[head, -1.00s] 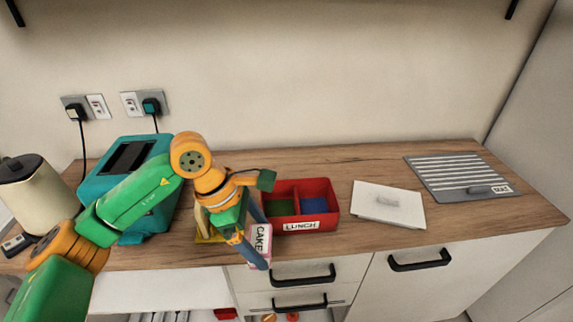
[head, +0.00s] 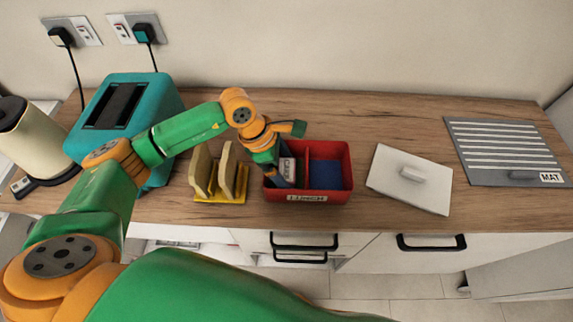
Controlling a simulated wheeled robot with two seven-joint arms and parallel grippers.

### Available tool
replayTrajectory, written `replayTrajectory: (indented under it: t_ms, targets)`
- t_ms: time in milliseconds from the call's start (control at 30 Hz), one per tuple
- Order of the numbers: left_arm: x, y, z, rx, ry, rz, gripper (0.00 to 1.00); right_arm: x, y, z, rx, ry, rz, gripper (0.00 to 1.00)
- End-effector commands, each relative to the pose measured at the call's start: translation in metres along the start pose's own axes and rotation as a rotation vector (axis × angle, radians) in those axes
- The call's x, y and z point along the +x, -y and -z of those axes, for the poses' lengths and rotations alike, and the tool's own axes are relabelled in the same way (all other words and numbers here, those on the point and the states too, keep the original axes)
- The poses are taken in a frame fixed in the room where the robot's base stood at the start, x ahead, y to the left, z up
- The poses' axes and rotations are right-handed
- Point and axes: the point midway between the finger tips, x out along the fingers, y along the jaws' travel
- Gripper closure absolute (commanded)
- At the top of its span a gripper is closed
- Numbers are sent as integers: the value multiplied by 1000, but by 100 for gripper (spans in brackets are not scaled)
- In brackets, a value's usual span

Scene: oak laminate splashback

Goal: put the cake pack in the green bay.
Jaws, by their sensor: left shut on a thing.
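The cake pack (head: 288,167) is upright in the grip of my left gripper (head: 280,178), its lettered side showing. It is over or inside the left bay of the red lunch box (head: 345,195); how deep it sits, and whether it touches the floor, I cannot tell. The left bay's green floor is hidden now by the gripper and pack. The right bay (head: 326,174) has a blue floor and looks empty. My left gripper is shut on the pack. My right gripper is not in view.
A yellow rack (head: 222,198) with bread slices stands just left of the box. A white lid (head: 425,193) with a knob lies to its right, then a grey striped mat (head: 505,155). A teal toaster (head: 145,95) and cream kettle (head: 25,135) stand at left.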

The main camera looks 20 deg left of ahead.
Motion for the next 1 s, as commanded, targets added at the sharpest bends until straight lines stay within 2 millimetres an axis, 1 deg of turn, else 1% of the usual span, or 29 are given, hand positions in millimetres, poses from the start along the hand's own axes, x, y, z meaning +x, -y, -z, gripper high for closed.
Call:
replayTrajectory:
  t_ms: [133,267,300,500,567,633,667,900,1000]
  targets:
    - [0,0,0,1,1,0,65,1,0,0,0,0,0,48]
    - [4,0,1,1,1,-1,65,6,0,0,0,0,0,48]
    - [2,0,1,1,1,0,0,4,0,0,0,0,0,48]
    - [1,0,0,0,0,0,0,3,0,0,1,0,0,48]
    - [-4,0,-2,0,0,0,0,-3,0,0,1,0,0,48]
    - [-10,-1,0,1,2,-3,0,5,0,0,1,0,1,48]
    - [-17,-2,0,1,2,-6,0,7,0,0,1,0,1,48]
    - [-84,-2,1,1,1,-7,0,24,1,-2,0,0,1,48]
    - [-105,-1,0,1,1,-4,0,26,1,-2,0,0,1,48]
